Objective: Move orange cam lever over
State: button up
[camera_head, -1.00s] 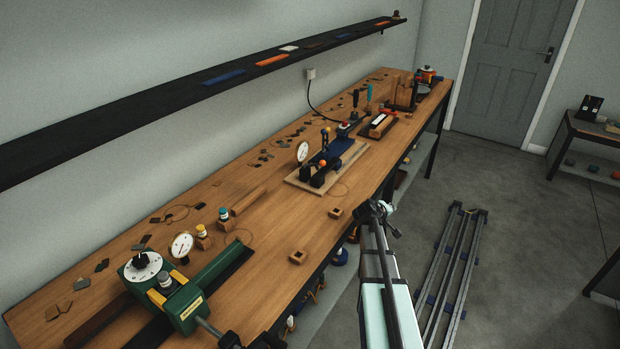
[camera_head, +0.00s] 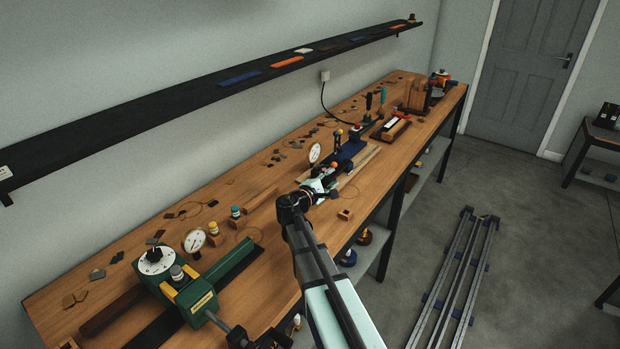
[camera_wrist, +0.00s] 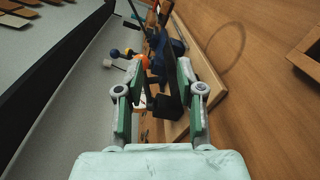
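The dark blue press (camera_head: 350,151) stands on a pale wooden board (camera_head: 365,163) at mid-bench. The orange knob (camera_head: 335,164) of its cam lever shows just beyond my gripper (camera_head: 320,186). In the wrist view, the orange knob (camera_wrist: 143,62) lies near the tip of the left finger, with dark parts of the press (camera_wrist: 167,60) beyond and between the fingers. My gripper (camera_wrist: 160,78) is open, with a clear gap between its fingers. I cannot tell whether a finger touches the lever. My arm hides part of the press's near side.
A white dial gauge (camera_head: 315,153) stands just left of the press. A green machine (camera_head: 185,285) occupies the near end. A red-and-white item (camera_head: 395,128) lies farther along.

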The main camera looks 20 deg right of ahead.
aim_at(332, 166)
jog(key=a+r+n, duration=0.1)
jog(key=a, duration=0.3)
jog(key=shift+t, duration=0.3)
jog(key=x, duration=0.6)
jog(key=shift+w+d+r+p, duration=0.1)
jog(key=shift+w+d+p, duration=0.15)
jog(key=shift+w+p, duration=0.1)
jog(key=shift+w+d+r+b, duration=0.1)
jog(key=shift+w+d+b, duration=0.25)
jog(key=shift+d, duration=0.25)
jog(key=c, duration=0.6)
jog(key=shift+s, duration=0.1)
jog(key=shift+c, duration=0.2)
